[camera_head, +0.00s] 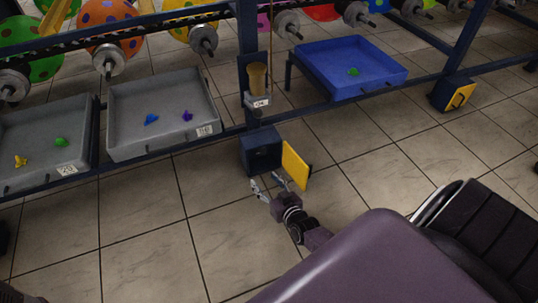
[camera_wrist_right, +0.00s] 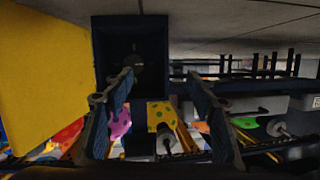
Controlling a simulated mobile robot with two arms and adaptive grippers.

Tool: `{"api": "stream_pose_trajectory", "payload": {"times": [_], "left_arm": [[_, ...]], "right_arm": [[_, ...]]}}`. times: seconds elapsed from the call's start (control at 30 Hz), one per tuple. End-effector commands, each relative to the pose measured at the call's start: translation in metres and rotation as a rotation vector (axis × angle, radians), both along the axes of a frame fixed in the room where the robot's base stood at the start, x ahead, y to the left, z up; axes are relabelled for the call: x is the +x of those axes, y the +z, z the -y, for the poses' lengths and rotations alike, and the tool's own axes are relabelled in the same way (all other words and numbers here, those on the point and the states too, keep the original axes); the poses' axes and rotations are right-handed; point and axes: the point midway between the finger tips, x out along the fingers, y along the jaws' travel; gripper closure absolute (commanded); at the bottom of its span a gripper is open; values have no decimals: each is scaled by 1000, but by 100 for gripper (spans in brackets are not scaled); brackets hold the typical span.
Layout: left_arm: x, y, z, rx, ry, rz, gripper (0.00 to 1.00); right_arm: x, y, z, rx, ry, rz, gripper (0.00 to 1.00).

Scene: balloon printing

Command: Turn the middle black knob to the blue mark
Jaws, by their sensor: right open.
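A dark blue box (camera_head: 260,150) stands at the foot of the rack's middle post, its yellow door (camera_head: 294,166) swung open. In the right wrist view the box's dark interior (camera_wrist_right: 112,45) is ahead of my fingers, with the yellow door (camera_wrist_right: 45,70) on the left. A dark round shape inside, perhaps the black knob (camera_wrist_right: 134,62), shows near the left fingertip; its setting and any blue mark cannot be made out. My right gripper (camera_head: 267,182) is open and empty, just in front of the box beside the door.
Grey trays (camera_head: 163,148) with small balloons are at left, and a blue tray (camera_head: 325,75) is on the rack at right. Another box with a yellow door (camera_head: 461,96) stands farther right. The tiled floor (camera_head: 150,240) in front is clear.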

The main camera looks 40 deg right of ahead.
Motion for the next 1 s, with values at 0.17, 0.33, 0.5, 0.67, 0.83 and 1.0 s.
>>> {"api": "stream_pose_trajectory", "payload": {"times": [0.17, 0.33, 0.5, 0.67, 0.83, 1.0], "left_arm": [[0, 32, 0, 0, 0, 0, 60], [0, 55, 0, 0, 0, 0, 60], [0, 78, 0, 0, 0, 0, 60], [0, 99, 0, 0, 0, 0, 60], [0, 122, 0, 0, 0, 0, 60], [0, 145, 0, 0, 0, 0, 60]], "right_arm": [[-14, 11, -10, -3, 20, -53, 49], [-26, 16, -19, -9, 42, -100, 49], [-40, 21, -28, -14, 61, -148, 49], [-54, 27, -37, -19, 79, -192, 49], [-69, 33, -46, -23, 98, -240, 49], [-85, 40, -54, -28, 117, -287, 49]]}}
